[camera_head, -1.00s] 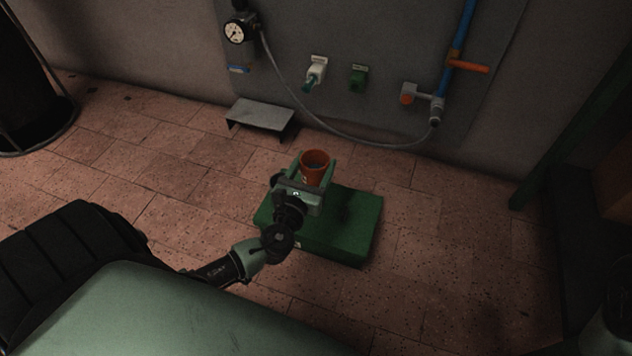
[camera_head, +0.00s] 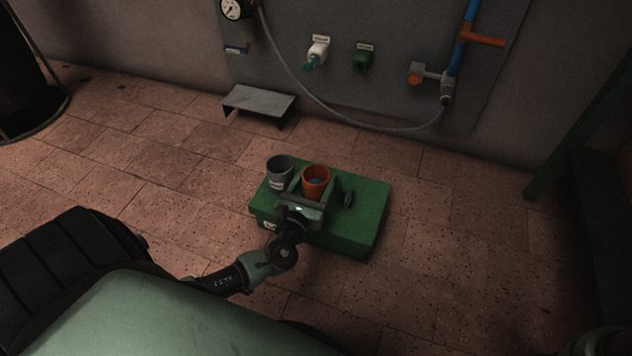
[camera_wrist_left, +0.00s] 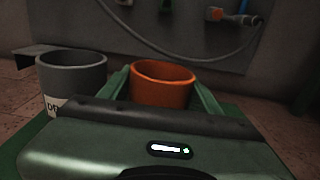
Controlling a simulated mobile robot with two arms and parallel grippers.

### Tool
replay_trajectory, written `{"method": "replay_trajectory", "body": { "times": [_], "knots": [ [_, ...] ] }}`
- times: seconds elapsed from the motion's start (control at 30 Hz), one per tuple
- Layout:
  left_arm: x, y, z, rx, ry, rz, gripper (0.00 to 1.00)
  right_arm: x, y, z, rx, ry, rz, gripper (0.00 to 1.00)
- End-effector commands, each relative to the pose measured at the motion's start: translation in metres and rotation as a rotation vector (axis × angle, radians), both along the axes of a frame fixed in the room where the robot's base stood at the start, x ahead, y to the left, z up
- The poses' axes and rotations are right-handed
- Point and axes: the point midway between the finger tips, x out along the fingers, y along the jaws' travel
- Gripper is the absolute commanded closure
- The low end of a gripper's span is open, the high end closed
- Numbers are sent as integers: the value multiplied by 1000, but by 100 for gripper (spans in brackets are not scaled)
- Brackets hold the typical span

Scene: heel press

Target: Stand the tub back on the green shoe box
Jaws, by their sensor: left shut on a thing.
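My left gripper (camera_head: 314,194) is shut on an orange tub (camera_head: 316,172), its fingers on either side of it. The tub is upright and over the green shoe box (camera_head: 365,212), close to its top. Whether its bottom touches the lid is hidden by the gripper. In the left wrist view the orange tub (camera_wrist_left: 162,84) sits between the green fingers. A grey tub (camera_head: 279,172) with a white label stands on the box just left of the orange one; it also shows in the left wrist view (camera_wrist_left: 72,74). My right gripper is not in view.
A low grey metal step (camera_head: 259,101) stands by the wall. A hose (camera_head: 345,122) hangs from the wall panel with its gauge and valves. The tiled floor around the box is clear.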

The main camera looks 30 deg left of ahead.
Motion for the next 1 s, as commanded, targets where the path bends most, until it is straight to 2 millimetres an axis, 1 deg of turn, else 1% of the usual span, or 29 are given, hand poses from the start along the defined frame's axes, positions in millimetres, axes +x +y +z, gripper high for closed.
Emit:
{"method": "replay_trajectory", "body": {
  "times": [0.1, 0.2, 0.23, 0.27, 0.53, 0.67, 0.77, 1.0],
  "knots": [
    [0, 0, 1, 0, 0, 0, 79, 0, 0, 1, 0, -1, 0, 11],
    [0, 0, -3, 0, 0, 0, 79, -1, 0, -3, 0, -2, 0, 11],
    [0, 0, -3, 0, 0, 0, 34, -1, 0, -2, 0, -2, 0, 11],
    [0, 0, -2, 0, 0, 0, 28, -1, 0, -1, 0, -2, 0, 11],
    [0, 0, -1, 0, 0, 0, 28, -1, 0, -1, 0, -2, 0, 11],
    [-1, 0, 3, 0, 1, 0, 28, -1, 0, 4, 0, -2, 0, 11],
    [-15, -4, 3, 1, 4, -1, 28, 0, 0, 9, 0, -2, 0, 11],
    [-65, -16, 4, 0, 5, -2, 28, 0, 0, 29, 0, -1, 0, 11]
  ]
}}
